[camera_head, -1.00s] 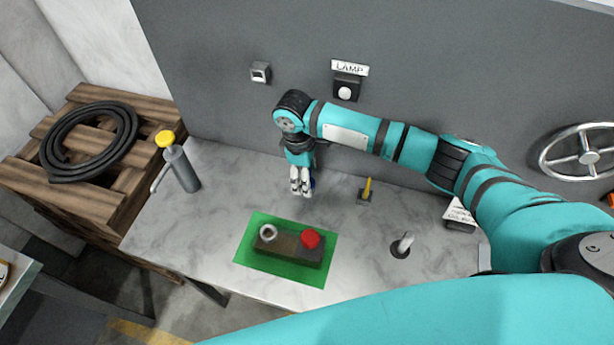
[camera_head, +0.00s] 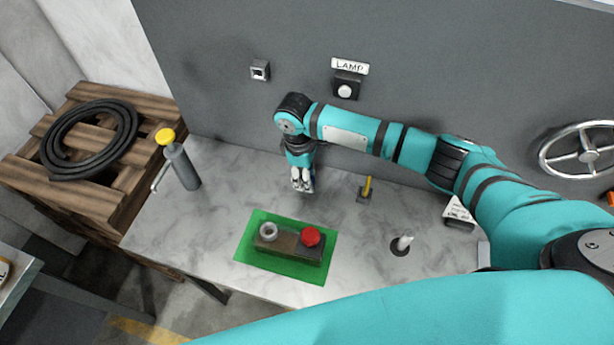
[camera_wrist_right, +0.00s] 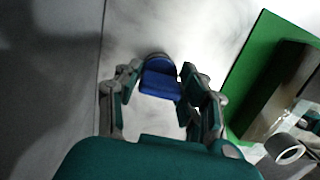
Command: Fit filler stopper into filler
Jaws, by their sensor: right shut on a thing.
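My right gripper (camera_head: 302,180) is over the back of the marble-topped table. It is shut on a blue piece (camera_wrist_right: 160,80), which I take to be the filler stopper. In the wrist view the blue piece sits between the fingers; its lower end is hidden. The twin-barrel block (camera_head: 288,243) lies on a green mat, in front of the gripper and apart from it. A pale open ring (camera_head: 268,231), likely the filler, stands on its left part and also shows in the wrist view (camera_wrist_right: 284,149). A red cap (camera_head: 310,237) tops its right part. My left gripper is not in view.
The green mat (camera_head: 250,262) has clear marble around it. A grey bottle with yellow top (camera_head: 182,167) stands left. A yellow lever (camera_head: 367,187), a metal peg (camera_head: 403,244) and a white sign (camera_head: 459,211) stand right. The grey wall (camera_head: 215,60) rises close behind.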

